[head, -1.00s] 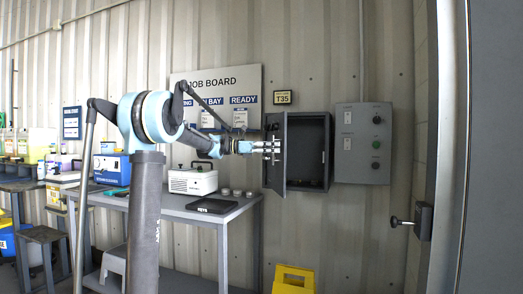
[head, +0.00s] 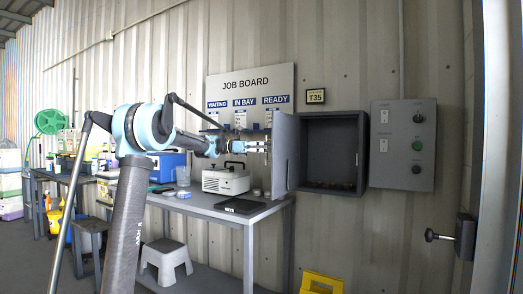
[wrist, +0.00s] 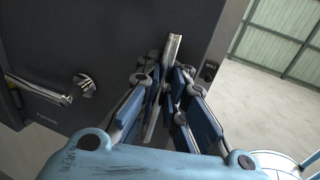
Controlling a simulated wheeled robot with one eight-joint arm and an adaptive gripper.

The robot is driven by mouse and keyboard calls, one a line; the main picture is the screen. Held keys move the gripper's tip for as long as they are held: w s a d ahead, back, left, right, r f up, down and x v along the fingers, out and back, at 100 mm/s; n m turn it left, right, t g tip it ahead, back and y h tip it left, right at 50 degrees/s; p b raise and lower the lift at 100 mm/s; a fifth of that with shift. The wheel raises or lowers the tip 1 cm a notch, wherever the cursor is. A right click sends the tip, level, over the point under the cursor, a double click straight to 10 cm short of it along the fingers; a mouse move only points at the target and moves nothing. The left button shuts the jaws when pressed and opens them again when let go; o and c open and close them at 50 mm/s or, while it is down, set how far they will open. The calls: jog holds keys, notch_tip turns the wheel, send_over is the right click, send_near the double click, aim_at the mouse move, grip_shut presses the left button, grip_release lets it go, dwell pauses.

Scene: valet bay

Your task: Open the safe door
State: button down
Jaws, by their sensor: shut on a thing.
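The grey safe (head: 367,155) is on the wall, and its dark inside shows with a few small items at the bottom. Its door (head: 285,152) stands swung out at the left side of the opening. My gripper (head: 266,147) is at the outer face of the door. In the wrist view, the dark door panel (wrist: 100,40) fills the upper left. My gripper (wrist: 160,95) is shut on an upright metal bar handle (wrist: 173,48) near the panel's edge. A lever handle (wrist: 40,90) with a round metal knob (wrist: 85,84) is to the left, apart from the fingers.
A grey workbench (head: 225,213) below holds a white case (head: 226,180) and a black tray (head: 240,206). A grey control box (head: 403,145) is right of the safe. A white step stool (head: 165,258) and a yellow object (head: 321,283) stand low in front. The wrist view shows open floor at right.

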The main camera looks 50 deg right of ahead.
jog(key=shift+w+a+f, duration=0.1)
jog(key=shift+w, duration=0.05)
dwell(0.3)
jog(key=c, duration=2)
grip_release()
jog(key=v, duration=1.2)
